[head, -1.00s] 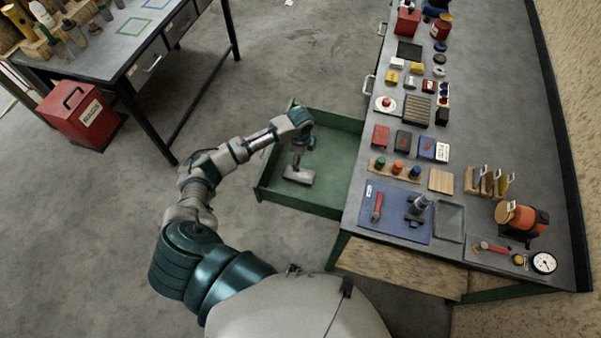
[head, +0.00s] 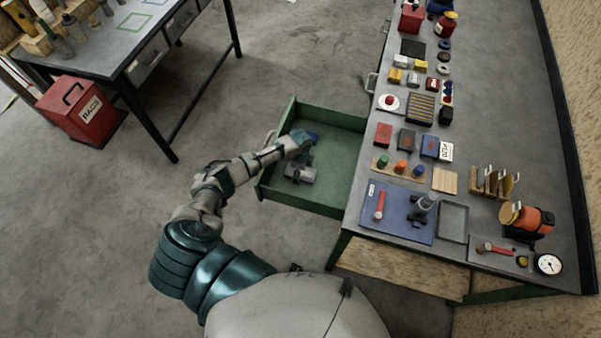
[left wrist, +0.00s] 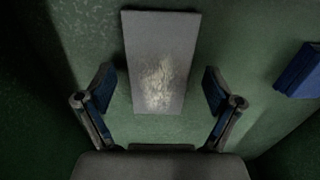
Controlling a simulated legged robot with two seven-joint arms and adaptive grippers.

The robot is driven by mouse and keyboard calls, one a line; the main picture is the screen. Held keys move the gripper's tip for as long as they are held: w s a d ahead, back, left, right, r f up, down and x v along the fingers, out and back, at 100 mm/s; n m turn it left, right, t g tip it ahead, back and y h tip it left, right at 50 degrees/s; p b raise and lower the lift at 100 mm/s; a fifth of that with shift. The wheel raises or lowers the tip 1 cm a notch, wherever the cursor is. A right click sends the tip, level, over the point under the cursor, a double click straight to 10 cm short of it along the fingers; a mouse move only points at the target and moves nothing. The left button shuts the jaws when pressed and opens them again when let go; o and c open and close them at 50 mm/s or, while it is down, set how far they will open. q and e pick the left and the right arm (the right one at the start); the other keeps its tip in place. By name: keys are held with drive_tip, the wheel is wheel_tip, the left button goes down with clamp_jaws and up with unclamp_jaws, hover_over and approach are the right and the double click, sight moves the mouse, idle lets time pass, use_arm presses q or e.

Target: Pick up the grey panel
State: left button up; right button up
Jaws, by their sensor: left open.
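The grey panel (left wrist: 160,50) is a flat rectangle with a pale worn patch, lying on the green floor of the open drawer (head: 330,190). In the head view the panel (head: 300,174) is partly hidden by my gripper. My left gripper (left wrist: 158,92) is open, with one blue-padded finger on each side of the panel's near part. Gaps show between the fingers and the panel's edges. In the head view my left gripper (head: 299,172) is low inside the drawer. My right gripper is in neither view.
A blue block (left wrist: 299,70) lies in the drawer to the right of the panel in the left wrist view. The drawer's green walls enclose the gripper. The workbench (head: 470,150) beside it carries many tools. A red toolbox (head: 80,112) stands on the floor at left.

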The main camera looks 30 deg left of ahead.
use_arm(q)
drive_tip(key=shift+r, duration=0.15)
drive_tip(key=c, duration=1.5)
